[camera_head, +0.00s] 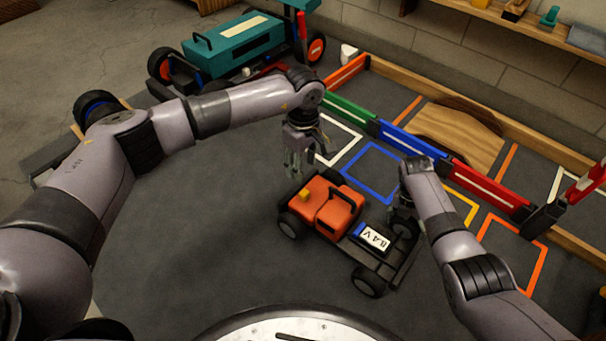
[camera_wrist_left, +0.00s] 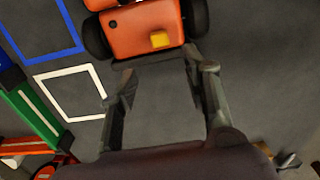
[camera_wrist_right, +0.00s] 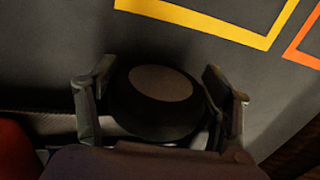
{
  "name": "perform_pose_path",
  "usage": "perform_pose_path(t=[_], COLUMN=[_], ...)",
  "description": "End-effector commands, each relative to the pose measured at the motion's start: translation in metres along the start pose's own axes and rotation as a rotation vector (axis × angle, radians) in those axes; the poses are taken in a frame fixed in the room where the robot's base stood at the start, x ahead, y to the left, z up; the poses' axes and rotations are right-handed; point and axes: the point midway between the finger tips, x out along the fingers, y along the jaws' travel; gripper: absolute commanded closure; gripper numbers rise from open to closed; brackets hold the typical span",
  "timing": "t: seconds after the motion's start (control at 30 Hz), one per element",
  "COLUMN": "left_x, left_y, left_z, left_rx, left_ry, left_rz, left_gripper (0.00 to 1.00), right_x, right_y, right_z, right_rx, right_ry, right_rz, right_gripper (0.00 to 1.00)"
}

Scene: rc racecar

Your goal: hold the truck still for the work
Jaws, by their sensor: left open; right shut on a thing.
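The truck (camera_head: 334,208) stands on the grey mat with an orange body, black wheels and a white 8.4 V battery (camera_head: 375,238) on its rear deck. A small yellow block (camera_head: 304,195) sits on its hood, which also shows in the left wrist view (camera_wrist_left: 159,39). My right gripper (camera_head: 402,204) is shut on the truck's far rear wheel (camera_wrist_right: 160,98), which fills the space between its fingers in the right wrist view. My left gripper (camera_head: 296,165) is open and empty, just off the hood end, with bare mat between its fingers (camera_wrist_left: 168,72).
Coloured tape squares, including a blue one (camera_head: 371,173), lie beyond the truck. A low barrier of coloured panels (camera_head: 400,139) stands behind them. A larger teal vehicle (camera_head: 235,47) stands at the back left. The mat in front of the truck is clear.

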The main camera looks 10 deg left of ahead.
Motion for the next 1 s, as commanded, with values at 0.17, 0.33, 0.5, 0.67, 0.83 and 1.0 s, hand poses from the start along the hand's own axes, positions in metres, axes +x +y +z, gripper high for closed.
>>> perform_pose_path(t=[0.17,0.33,0.5,0.67,0.83,1.0], left_x=[-0.0084,-0.0087,-0.0085,-0.0084,-0.0084,-0.0083], left_y=[-0.0004,-0.0004,-0.0003,-0.0003,-0.0003,-0.0003], left_z=[0.0002,0.0002,0.0,0.0,0.0,0.0001], left_rx=[0.0,0.0,0.0,0.0,0.0,0.0], left_ry=[-0.001,-0.001,-0.001,-0.001,-0.001,-0.001], left_rz=[0.0,-0.001,0.0,0.0,0.0,0.0], left_gripper=[0.57,0.57,0.57,0.57,0.57,0.57], right_x=[0.0009,0.0009,0.0009,0.0007,0.0003,0.0001], right_y=[-0.0011,-0.001,-0.0011,-0.0008,-0.0004,-0.0001], right_z=[-0.0004,-0.0004,-0.0005,-0.0004,-0.0002,-0.0001], right_rx=[0.003,0.003,0.003,0.002,0.001,0.001], right_ry=[0.002,0.002,0.002,0.002,0.001,0.001], right_rz=[-0.002,-0.002,-0.002,-0.002,-0.001,0.0], right_gripper=[0.88,0.88,0.25,0.15,0.03,0.03])
